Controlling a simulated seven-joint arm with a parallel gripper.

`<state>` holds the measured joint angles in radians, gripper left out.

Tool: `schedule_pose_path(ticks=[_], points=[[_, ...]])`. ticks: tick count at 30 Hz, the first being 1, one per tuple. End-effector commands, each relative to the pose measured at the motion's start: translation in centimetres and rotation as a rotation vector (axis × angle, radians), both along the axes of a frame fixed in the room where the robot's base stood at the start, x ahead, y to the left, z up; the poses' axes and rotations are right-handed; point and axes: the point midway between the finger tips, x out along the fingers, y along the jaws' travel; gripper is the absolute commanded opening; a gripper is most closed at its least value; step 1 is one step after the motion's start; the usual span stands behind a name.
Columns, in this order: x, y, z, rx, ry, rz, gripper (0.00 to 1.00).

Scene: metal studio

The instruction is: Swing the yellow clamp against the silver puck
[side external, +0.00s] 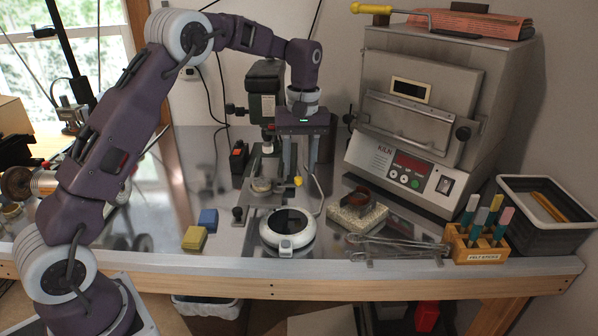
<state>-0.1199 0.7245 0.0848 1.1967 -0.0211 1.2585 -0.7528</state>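My gripper (300,172) hangs down over the middle of the bench, its two fingers apart with a visible gap between them. A small yellow piece (298,181), which looks like the yellow clamp's end, shows just below and between the fingertips. I cannot tell whether the fingers touch it. A small round silvery piece (262,185), possibly the silver puck, sits on the drill-press-like stand to the left of the fingers. It is apart from the yellow piece in the picture. The rest of the clamp is too small or hidden to make out.
A white round device (287,243) stands in front of the gripper. Blue (208,217) and yellow (194,238) blocks lie left. A kiln (410,165), a felt-stick holder (476,247) and a grey bin (545,237) stand right. Metal tongs (395,247) lie near the front edge.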

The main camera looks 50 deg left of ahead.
Motion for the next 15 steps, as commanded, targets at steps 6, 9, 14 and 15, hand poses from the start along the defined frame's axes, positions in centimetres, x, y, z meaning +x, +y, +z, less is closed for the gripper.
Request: schedule_pose_path(ticks=[6, 9, 14, 15], points=[[-0.1, 0.1, -2.4, -0.001, -0.001, -0.001, 0.40], [-0.1, 0.1, -2.5, 0.000, -0.002, -0.001, 0.40], [-0.1, 0.1, -2.5, 0.000, -0.002, -0.002, 0.34], [-0.1, 0.1, -2.5, 0.000, -0.002, -0.002, 0.26]])
